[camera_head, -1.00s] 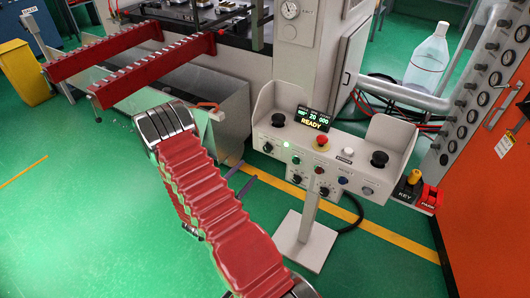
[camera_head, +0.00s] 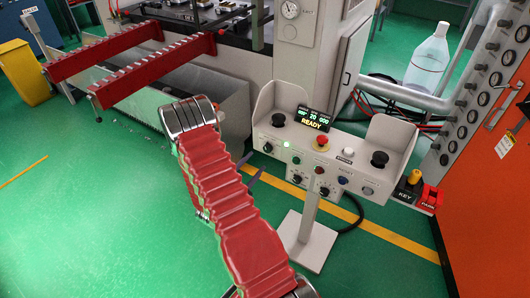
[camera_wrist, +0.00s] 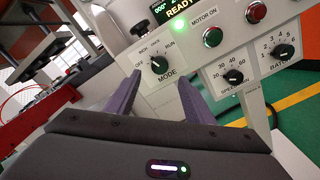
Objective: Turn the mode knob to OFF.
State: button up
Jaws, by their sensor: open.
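The mode knob (camera_wrist: 159,65) is a round black knob on the grey control panel, labelled MODE below, with OFF at the left of its marks and RUN at the right. Its pointer setting is too small to tell. In the head view the knob (camera_head: 267,147) is at the panel's left end. My gripper (camera_wrist: 157,88) is open, its two purple fingers apart below the knob in the wrist view, with nothing between them. The fingers look short of the knob. In the head view my red-sleeved arm hides most of the gripper; a purple finger shows beside it.
The panel (camera_head: 345,158) stands on a white pedestal. A red emergency button (camera_head: 321,144) is higher on the panel.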

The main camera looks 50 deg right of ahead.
aim_at(266, 150)
jog(key=d, duration=0.8)
jog(key=shift+w+d, duration=0.1)
jog(key=shift+w, duration=0.3)
jog(key=shift+c, duration=0.6)
jog(key=c, duration=0.9)
